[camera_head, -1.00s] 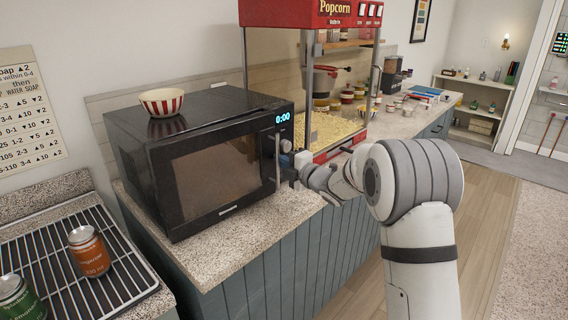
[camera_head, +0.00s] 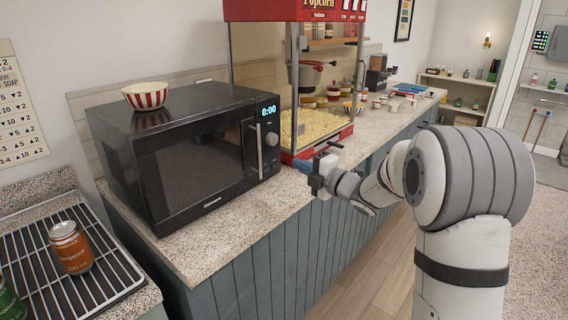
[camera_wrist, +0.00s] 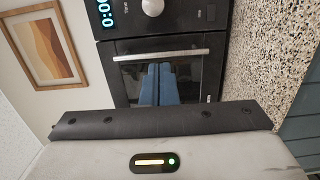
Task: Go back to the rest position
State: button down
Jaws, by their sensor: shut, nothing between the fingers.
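My gripper (camera_head: 304,166) is shut and empty, held over the front edge of the counter (camera_head: 252,218), right of the black microwave (camera_head: 200,200). In the wrist view its blue fingers (camera_wrist: 159,85) lie together, in front of the microwave's door and handle (camera_wrist: 160,56). In the head view the fingertips are apart from the microwave. The microwave door is closed and its display (camera_head: 268,111) reads 0:00. My arm reaches in from the right.
A red-striped bowl (camera_head: 146,96) stands on the microwave. A red popcorn machine (camera_head: 290,12) stands behind my gripper, with jars and other items farther along the counter. An orange can (camera_head: 70,248) stands on a wire rack at left. Wooden floor (camera_head: 372,285) is open below.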

jog(key=s+d+r+m+h+p, duration=0.1)
jog(key=s+d+m+h+p, duration=0.1)
jog(key=s+d+m+h, duration=0.5)
jog(key=s+d+r+m+h+p, duration=0.2)
jog(key=s+d+m+h, duration=0.3)
jog(key=d+m, duration=0.4)
jog(key=s+f+m+g, duration=0.1)
jog(key=s+m+g, duration=0.2)
jog(key=s, duration=0.5)
jog(key=s+f+m+g+h+p, duration=0.1)
jog(key=s+f+m+g, duration=0.1)
jog(key=s, duration=0.7)
jog(key=s+a+f+m+g+p, duration=0.1)
jog(key=s+f+m+g, duration=0.1)
jog(key=s+m+g, duration=0.2)
jog(key=s+m, duration=0.2)
jog(key=s, duration=0.2)
jog(key=shift+s+f+m, duration=0.15)
jog(key=shift+m, duration=0.15)
jog(key=shift+a, duration=0.1)
